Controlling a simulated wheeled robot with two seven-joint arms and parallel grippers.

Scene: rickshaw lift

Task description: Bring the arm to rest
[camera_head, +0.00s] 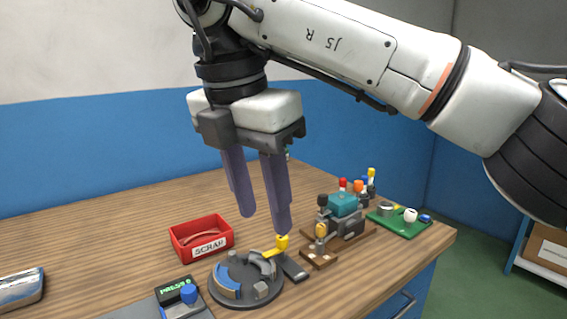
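My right gripper (264,222) hangs from my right arm, which comes in from the upper right. Its two purple-grey fingers point down and stand apart with nothing visible between them. The fingertips are above the bench, over the area behind the round grey fixture (247,293). In the picture one fingertip lies just above the yellow-topped lever (281,243) of that fixture; whether they touch I cannot tell. My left gripper is not in view.
A device with a green display (177,292) is at the front. A teal-topped mechanism (343,205) and a green tray (408,228) are at right. The wooden bench (95,245) is clear at back left.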

